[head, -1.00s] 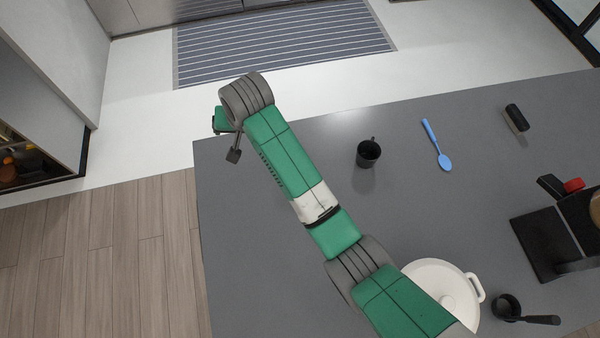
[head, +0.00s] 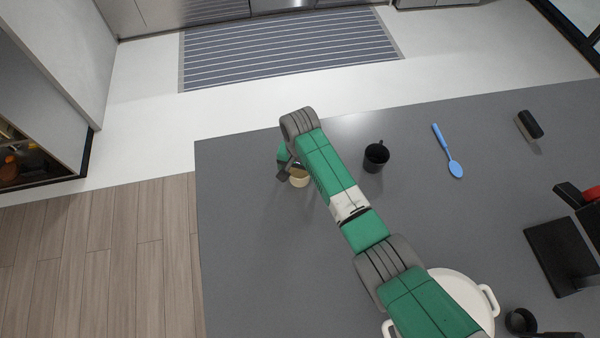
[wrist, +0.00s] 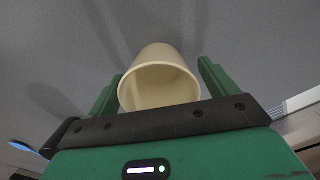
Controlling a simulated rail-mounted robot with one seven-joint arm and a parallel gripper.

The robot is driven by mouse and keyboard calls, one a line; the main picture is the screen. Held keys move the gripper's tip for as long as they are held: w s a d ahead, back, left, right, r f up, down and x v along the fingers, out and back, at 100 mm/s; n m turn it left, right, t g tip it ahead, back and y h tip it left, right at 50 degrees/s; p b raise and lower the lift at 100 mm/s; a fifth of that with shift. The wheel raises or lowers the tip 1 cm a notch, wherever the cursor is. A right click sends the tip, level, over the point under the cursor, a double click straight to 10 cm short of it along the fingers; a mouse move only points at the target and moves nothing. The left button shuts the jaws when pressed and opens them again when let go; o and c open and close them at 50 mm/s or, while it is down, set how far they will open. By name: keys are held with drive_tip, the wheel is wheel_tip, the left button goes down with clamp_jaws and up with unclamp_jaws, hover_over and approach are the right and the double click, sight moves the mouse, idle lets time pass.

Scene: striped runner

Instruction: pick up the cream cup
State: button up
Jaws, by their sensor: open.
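The cream cup (head: 299,181) stands on the grey counter at the left, partly hidden behind my arm in the head view. In the wrist view the cup (wrist: 158,84) shows its open rim towards the camera and sits between my two green fingers. My gripper (wrist: 160,76) is open, with one finger on each side of the cup. I see a gap at the right finger; whether the left finger touches cannot be told. In the head view my gripper (head: 284,168) is at the cup, mostly covered by the wrist.
A black cup (head: 376,158) stands close to the right of my arm. A blue spoon (head: 448,152) and a black block (head: 529,125) lie further right. A white lidded pot (head: 463,296) is under my arm at the front. The counter's left part is clear.

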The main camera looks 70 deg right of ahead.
drive_tip(key=shift+f, duration=0.35)
drive_tip(key=c, duration=1.2)
drive_tip(key=shift+o, duration=0.2)
drive_tip(key=shift+r, duration=0.15)
drive_tip(key=shift+r, duration=0.3)
drive_tip(key=r, duration=0.1)
drive_tip(key=r+p, duration=0.1)
drive_tip(key=r, duration=0.1)
drive_tip(key=shift+s, duration=0.35)
drive_tip(key=s, duration=1)
drive_tip(key=s+d+r+p, duration=0.1)
drive_tip(key=s, duration=0.4)
drive_tip(key=shift+s+d+r, duration=0.1)
